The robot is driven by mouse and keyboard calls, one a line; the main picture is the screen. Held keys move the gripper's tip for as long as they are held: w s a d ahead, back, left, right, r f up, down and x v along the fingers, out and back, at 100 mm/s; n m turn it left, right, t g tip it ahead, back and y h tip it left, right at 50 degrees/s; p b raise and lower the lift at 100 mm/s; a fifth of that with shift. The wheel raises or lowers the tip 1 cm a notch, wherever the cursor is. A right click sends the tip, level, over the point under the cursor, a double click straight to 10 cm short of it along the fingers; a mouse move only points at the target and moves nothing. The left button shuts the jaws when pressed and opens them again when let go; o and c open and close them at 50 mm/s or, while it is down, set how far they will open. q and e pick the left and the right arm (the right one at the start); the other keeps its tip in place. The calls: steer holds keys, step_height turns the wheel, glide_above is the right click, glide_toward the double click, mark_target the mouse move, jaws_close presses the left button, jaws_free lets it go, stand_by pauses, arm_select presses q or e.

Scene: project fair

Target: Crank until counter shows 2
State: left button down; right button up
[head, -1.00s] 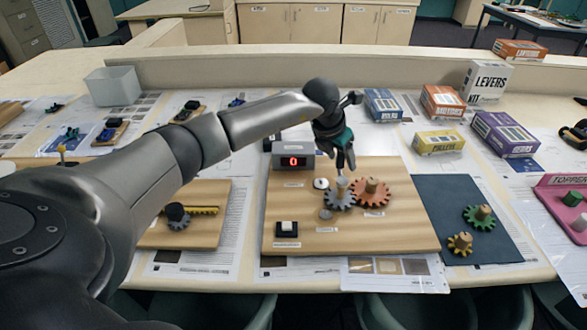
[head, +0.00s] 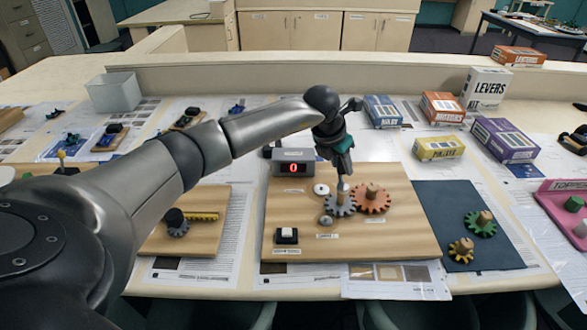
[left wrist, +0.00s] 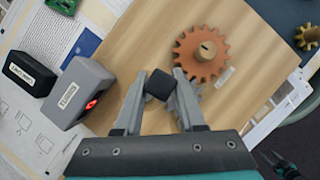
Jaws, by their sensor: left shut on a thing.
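The counter (head: 294,163) is a grey box on the wooden board (head: 395,235); its red display reads 0. A grey gear (head: 338,207) with an upright grey post stands beside an orange-red gear (head: 372,202), and they look meshed. The orange-red gear also shows in the left wrist view (left wrist: 191,57). My left gripper (head: 343,176) points down over the grey gear, at the top of the post. In the left wrist view, its fingers are shut on a dark knob (left wrist: 160,84). My right gripper is not seen in the head view.
A push button (head: 287,236) sits at the board's front left. A dark blue mat (head: 440,210) on the right holds green and yellow gears. Several kit boxes (head: 438,148) stand at the back right. A smaller board (head: 205,240) with a gear and yellow rack lies left.

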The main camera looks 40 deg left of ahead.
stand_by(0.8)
arm_select(q)
steer(key=shift+w+d, duration=0.2)
steer(key=shift+d, duration=0.2)
steer(key=shift+s+d+p, duration=0.15)
steer(key=shift+s+d, duration=0.05)
steer(key=shift+d, duration=0.7)
steer(key=shift+s+d+p, duration=0.15)
steer(key=shift+d+p, duration=0.05)
steer(key=shift+d, duration=0.65)
steer(key=shift+s+d+p, duration=0.15)
steer(key=shift+s+d, duration=0.05)
steer(key=shift+d, duration=0.7)
steer(key=s+p, duration=0.1)
steer(key=s, duration=0.5)
steer(key=shift+a+p, duration=0.15)
steer(key=shift+p, duration=0.2)
